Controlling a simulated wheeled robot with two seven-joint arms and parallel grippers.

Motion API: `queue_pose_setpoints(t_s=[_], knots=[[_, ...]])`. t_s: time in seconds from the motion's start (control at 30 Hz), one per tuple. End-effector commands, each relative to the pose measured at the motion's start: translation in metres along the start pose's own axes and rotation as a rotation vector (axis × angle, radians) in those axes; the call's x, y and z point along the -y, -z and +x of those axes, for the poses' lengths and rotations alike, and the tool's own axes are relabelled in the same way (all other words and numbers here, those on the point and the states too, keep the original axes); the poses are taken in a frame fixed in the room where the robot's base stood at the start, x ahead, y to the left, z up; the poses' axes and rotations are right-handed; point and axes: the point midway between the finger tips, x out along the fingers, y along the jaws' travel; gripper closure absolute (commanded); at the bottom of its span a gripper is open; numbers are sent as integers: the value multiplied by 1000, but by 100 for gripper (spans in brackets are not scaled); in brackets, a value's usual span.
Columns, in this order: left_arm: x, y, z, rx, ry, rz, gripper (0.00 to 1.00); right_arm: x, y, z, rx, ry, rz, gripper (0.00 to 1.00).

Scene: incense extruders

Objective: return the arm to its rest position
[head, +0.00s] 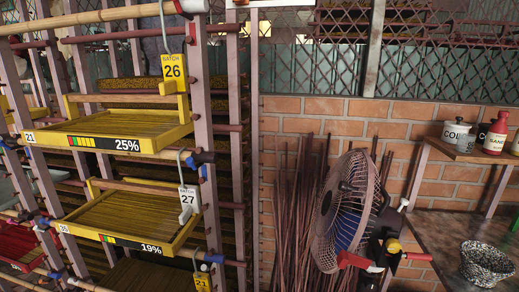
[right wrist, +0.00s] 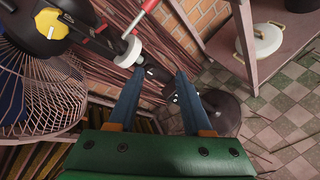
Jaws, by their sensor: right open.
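My right gripper (right wrist: 160,73) shows in the right wrist view, with two blue fingers spread apart on a green palm. Part of the fan's dark stand fitting (right wrist: 158,74) shows between and beyond the fingertips. I cannot tell whether the fingers touch it. The fan (head: 343,212) stands in front of the brick wall in the head view; its wire cage also shows at the left of the right wrist view (right wrist: 45,88). A yellow knob (right wrist: 50,23) is on the fan's dark housing. Neither gripper can be made out in the head view.
A rack at the left holds yellow trays (head: 110,130) with batch tags. Bundled sticks (head: 292,200) lean on the wall. A shelf (head: 455,152) with containers and a speckled basket (head: 487,262) are at the right.

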Motion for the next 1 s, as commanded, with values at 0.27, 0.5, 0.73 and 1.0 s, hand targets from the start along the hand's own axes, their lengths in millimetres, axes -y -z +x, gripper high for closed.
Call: queue_pose_setpoints(t_s=[0.27,0.5,0.73,1.0], knots=[[0,0,0,1,0,0,18,184,158,-35,-132,483,758,50],[0,-1,0,2,0,0,18,289,310,-164,-22,984,1357,50],[0,-1,0,3,0,0,18,309,356,-225,82,1165,1537,50],[0,-2,0,3,0,0,18,310,355,-225,85,1166,1539,50]])
